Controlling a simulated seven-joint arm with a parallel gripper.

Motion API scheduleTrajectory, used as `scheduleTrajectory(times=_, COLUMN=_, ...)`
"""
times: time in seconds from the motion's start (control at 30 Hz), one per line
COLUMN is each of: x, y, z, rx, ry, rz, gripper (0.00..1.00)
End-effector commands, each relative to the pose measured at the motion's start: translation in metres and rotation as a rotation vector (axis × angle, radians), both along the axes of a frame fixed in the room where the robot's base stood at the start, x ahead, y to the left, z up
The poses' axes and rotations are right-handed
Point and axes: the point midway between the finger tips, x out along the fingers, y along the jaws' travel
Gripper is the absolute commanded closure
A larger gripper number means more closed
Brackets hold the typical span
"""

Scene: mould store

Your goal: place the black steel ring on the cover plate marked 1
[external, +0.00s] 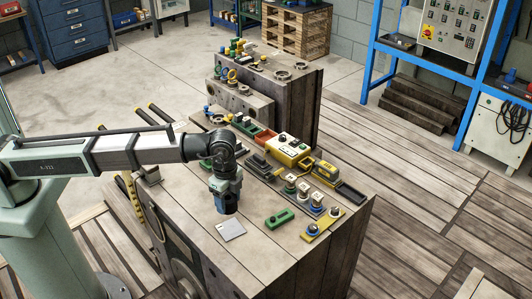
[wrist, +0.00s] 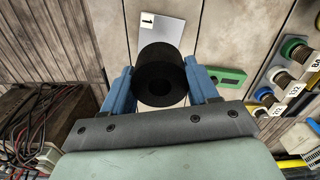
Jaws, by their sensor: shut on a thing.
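The black steel ring (wrist: 160,62) is between the two blue fingers of my gripper (wrist: 160,90) in the wrist view, and the gripper is shut on it. In the external view my gripper (external: 228,205) points down above the bench, with the dark ring at its lower end. The cover plate marked 1 (wrist: 168,28) is a pale square with a small label. In the wrist view it lies beyond the ring, which hides part of it. In the external view the plate (external: 231,231) lies flat on the bench just in front of the gripper, and the ring appears above the bench top.
A green block with a slot (external: 280,218) lies right of the plate. Several labelled fittings with coloured collars (wrist: 292,75) stand further right. A yellow box (external: 289,150) and small trays sit behind. The bench top (external: 262,255) around the plate is clear.

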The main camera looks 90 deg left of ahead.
Motion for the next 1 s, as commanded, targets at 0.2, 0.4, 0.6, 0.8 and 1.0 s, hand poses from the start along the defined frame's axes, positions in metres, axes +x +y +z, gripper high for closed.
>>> scheduleTrajectory(times=0.2, x=-0.001, y=0.0, z=-0.027, rx=0.0, ry=0.002, rz=0.0, gripper=1.0)
scheduleTrajectory(times=0.4, x=0.0, y=0.0, z=-0.052, rx=0.0, ry=0.001, rz=-0.001, gripper=1.0)
scheduleTrajectory(times=0.6, x=0.0, y=0.0, z=-0.062, rx=0.0, ry=0.0, rz=-0.002, gripper=1.0)
scheduleTrajectory(times=0.8, x=0.0, y=0.0, z=-0.083, rx=0.001, ry=0.001, rz=-0.002, gripper=1.0)
scheduleTrajectory(times=1.0, x=0.0, y=0.0, z=-0.094, rx=0.0, ry=0.0, rz=-0.002, gripper=1.0)
